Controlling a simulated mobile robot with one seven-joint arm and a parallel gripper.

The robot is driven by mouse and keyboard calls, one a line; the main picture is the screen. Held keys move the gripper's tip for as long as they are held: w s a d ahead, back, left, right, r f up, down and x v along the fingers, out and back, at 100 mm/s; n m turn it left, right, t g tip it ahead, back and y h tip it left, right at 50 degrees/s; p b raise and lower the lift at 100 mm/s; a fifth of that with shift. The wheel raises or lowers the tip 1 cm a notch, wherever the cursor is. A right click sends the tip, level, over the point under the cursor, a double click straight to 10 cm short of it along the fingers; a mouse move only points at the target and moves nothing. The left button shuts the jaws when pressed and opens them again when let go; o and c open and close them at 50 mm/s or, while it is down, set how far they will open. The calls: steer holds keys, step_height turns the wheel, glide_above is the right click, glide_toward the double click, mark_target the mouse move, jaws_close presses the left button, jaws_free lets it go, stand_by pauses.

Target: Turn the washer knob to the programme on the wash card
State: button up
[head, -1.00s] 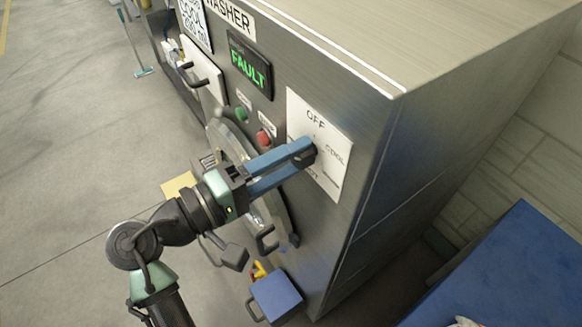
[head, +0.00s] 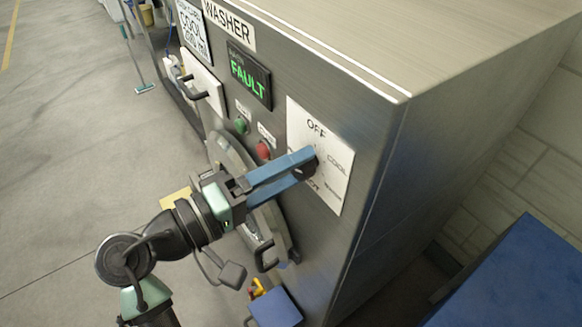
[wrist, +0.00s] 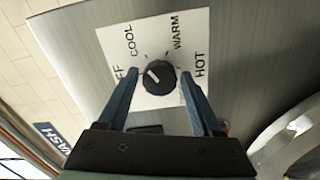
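The washer's round black knob (wrist: 158,77) sits on a white dial plate (head: 338,140) marked OFF, COOL, WARM and HOT. In the wrist view its white mark points up-left, toward the side with OFF and COOL; I cannot tell exactly which. My gripper (wrist: 160,78) is open, its two blue fingers on either side of the knob with a gap to each. In the head view my gripper (head: 309,163) reaches the plate and hides part of the knob and lettering. The wash card (head: 193,28), at the upper left of the washer front, reads COOL.
A display (head: 249,75) reads FAULT in green. A green button (head: 241,125) and a red button (head: 263,150) sit left of the dial. A blue box (head: 275,308) stands low in front.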

steer(key=shift+o, duration=0.7)
steer(key=b+v, duration=0.2)
steer(key=v, duration=1.1)
